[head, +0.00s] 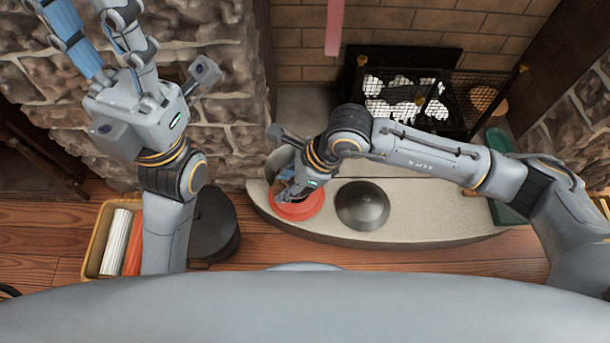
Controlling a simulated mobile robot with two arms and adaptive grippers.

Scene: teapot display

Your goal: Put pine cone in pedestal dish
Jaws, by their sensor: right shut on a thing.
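My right gripper (284,197) points down over a round red-orange dish (298,212) on the left part of the pale hearth. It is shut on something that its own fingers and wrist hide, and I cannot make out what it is. The red dish may be the pedestal dish, but from above I cannot see a pedestal. No pine cone can be made out clearly. My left gripper (85,15) is raised at the top left, well away from the hearth. Its fingers are spread apart, with the tips cut off by the frame edge.
A dark domed round thing (362,206) sits right of the dish on the hearth (440,215). Behind is a fireplace with a black mesh screen (480,100). A yellow bin (92,250) with rolls and a dark round object (213,225) stand on the wooden floor at left.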

